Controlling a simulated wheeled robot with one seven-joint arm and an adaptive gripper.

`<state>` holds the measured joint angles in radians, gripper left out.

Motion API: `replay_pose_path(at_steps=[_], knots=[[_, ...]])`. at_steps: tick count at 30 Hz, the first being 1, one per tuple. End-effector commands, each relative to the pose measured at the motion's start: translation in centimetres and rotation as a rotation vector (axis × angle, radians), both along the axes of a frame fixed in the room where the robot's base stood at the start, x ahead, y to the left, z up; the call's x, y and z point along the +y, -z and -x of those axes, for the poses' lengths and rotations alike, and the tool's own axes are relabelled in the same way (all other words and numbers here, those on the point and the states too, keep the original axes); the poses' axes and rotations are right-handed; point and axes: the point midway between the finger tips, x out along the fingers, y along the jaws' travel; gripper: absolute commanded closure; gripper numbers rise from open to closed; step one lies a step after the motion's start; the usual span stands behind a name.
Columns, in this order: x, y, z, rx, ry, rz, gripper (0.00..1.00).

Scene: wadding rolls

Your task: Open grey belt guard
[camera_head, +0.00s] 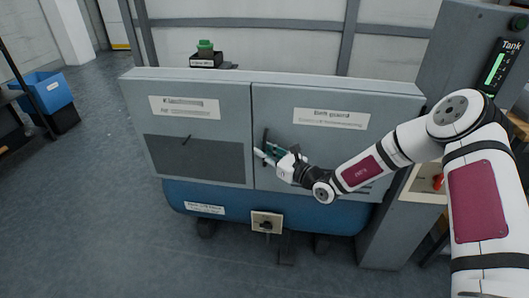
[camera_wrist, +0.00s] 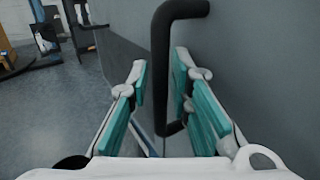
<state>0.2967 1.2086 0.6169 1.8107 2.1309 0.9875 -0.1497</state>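The grey belt guard (camera_head: 310,137) is the right-hand door panel of the grey cabinet, with a "Belt guard" label near its top. It looks shut, flush with the left panel. A black bar handle (camera_wrist: 160,60) stands on its face; in the head view the handle (camera_head: 265,138) is near the panel's left edge. My gripper (camera_head: 262,153) is at the handle. In the wrist view my gripper (camera_wrist: 160,95) is open, its teal finger pads apart on either side of the handle's lower part. A gap shows between pads and handle.
A second grey panel (camera_head: 196,165) with its own small handle is to the left. A blue tank (camera_head: 190,192) and a switch box (camera_head: 267,222) sit below. A green button (camera_head: 205,46) stands behind the cabinet top. Blue bins (camera_head: 48,92) stand far left; the floor in front is clear.

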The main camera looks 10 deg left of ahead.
Motion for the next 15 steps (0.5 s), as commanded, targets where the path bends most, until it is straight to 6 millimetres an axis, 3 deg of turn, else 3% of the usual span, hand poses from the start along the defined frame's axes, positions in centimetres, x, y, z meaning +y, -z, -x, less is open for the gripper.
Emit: replay_pose_path(at_steps=[5,8,15], knots=[[0.0,0.0,0.0,0.0,0.0,0.0,0.81],[-0.01,0.0,0.01,0.0,0.0,0.0,0.99],[-0.03,0.01,0.03,0.0,0.0,0.0,1.0]])
